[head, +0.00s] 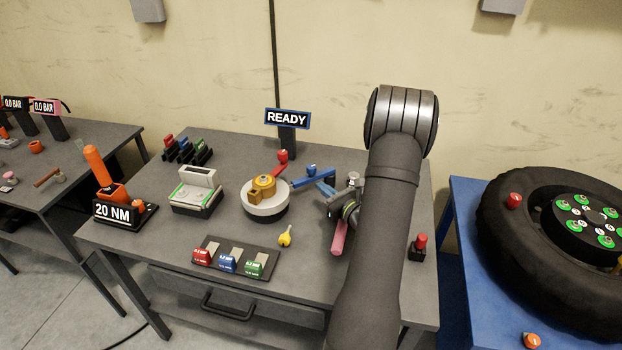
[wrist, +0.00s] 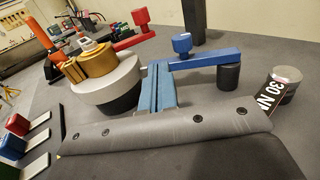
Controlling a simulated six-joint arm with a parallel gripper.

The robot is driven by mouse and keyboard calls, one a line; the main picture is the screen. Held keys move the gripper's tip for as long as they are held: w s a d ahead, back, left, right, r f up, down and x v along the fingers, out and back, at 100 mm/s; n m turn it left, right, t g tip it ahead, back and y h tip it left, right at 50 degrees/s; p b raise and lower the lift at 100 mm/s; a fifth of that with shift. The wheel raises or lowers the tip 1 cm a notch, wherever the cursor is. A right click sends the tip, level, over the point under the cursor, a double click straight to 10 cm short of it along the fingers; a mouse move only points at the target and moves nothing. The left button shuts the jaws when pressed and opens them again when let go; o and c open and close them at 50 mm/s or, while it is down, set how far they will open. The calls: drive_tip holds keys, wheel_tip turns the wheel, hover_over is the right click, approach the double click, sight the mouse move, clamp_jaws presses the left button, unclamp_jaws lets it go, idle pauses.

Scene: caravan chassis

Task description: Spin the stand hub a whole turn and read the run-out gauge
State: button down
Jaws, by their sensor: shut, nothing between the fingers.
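The stand hub (head: 262,187) is a gold block on a round white-and-black base (head: 265,208). It also shows at the upper left of the wrist view (wrist: 90,62). A red arm with a knob (head: 282,157) reaches to the hub from behind, and a blue arm with a knob (head: 312,169) stands to its right. A sign reading READY (head: 287,118) stands behind; I cannot tell which part is the run-out gauge. My gripper (wrist: 157,72) is shut and empty just right of the hub base, by the blue arm. My arm hides part of it in the head view.
A 20 NM stand (head: 118,213) with an orange handle is at left, beside a grey device (head: 196,192). A tray (head: 240,257) of coloured blocks and a yellow piece (head: 285,237) lie in front. A tyre (head: 505,245) is on the blue table at right.

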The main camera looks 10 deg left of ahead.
drive_tip(key=v, duration=0.3)
drive_tip(key=n+g+h, duration=0.2)
drive_tip(key=n+g, duration=0.6)
drive_tip(key=n, duration=0.3)
approach(286, 200)
drive_tip(key=x, duration=0.4)
drive_tip(key=shift+w+a+r, duration=0.1)
drive_tip(key=shift+w+a, duration=0.05)
drive_tip(key=shift+a+n+g+h, duration=0.3)
drive_tip(key=shift+n+g+h, duration=0.3)
drive_tip(key=shift+n, duration=0.6)
drive_tip(key=shift+w+a+r+n+h, duration=0.1)
drive_tip(key=shift+w+n+h, duration=0.05)
drive_tip(key=shift+n+h, duration=0.3)
drive_tip(key=shift+w+a+r+n+h, duration=0.15)
drive_tip(key=shift+n+h, duration=0.2)
drive_tip(key=shift+n, duration=0.2)
drive_tip(key=w+a+r+n+t+h, duration=0.1)
drive_tip(key=w+r+n+t+h, duration=0.35)
drive_tip(key=w+r+n, duration=0.35)
drive_tip(key=x, duration=0.8)
drive_tip(key=shift+a+f+n, duration=0.2)
drive_tip(key=shift+a+n, duration=0.1)
drive_tip(key=shift+n, duration=0.1)
drive_tip(key=shift+g, duration=0.25)
